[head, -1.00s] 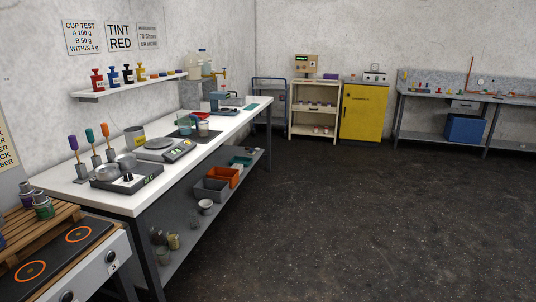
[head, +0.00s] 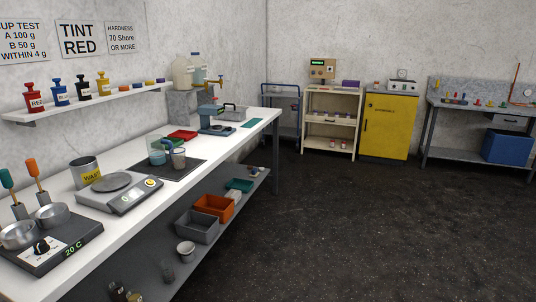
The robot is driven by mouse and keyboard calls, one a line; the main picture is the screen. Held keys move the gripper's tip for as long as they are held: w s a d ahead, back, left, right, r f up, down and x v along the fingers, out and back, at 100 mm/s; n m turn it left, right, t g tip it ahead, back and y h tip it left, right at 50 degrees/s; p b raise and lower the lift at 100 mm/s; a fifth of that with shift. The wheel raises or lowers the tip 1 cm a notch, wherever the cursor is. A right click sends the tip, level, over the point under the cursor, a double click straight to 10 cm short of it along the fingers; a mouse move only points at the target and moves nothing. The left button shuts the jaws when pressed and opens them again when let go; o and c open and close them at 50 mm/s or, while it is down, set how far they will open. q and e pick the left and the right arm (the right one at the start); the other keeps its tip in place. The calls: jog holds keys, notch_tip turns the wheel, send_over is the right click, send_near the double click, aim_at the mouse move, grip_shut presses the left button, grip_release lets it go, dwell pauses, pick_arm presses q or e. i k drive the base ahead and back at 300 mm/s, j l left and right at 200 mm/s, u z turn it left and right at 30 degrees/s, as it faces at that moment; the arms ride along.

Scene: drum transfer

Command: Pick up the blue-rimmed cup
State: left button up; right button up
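On the white bench a dark mat (head: 190,172) carries two small vessels side by side. One is a bluish-teal cup-like vessel (head: 157,158); the other is a pale grey cup (head: 179,159) just right of it. They are small in the picture, and I cannot tell for sure which has the blue rim. A whitish cup (head: 185,254) stands on the lower shelf, its rim colour unclear. Neither of my grippers is in the head view.
A scale (head: 120,193), a waste can (head: 85,172) and a two-pan heater (head: 45,242) stand on the white bench (head: 105,239). Bins, including an orange one (head: 213,206), fill the shelf below. The dark floor (head: 330,220) to the right is clear.

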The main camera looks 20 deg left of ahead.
aim_at(178, 154)
jog(key=i, duration=1.6)
jog(key=i+u, duration=0.45)
jog(key=i+l+u, duration=0.2)
jog(key=i+u, duration=0.25)
jog(key=i+l+u, duration=0.4)
jog(key=i+j, duration=0.05)
jog(key=i, duration=0.05)
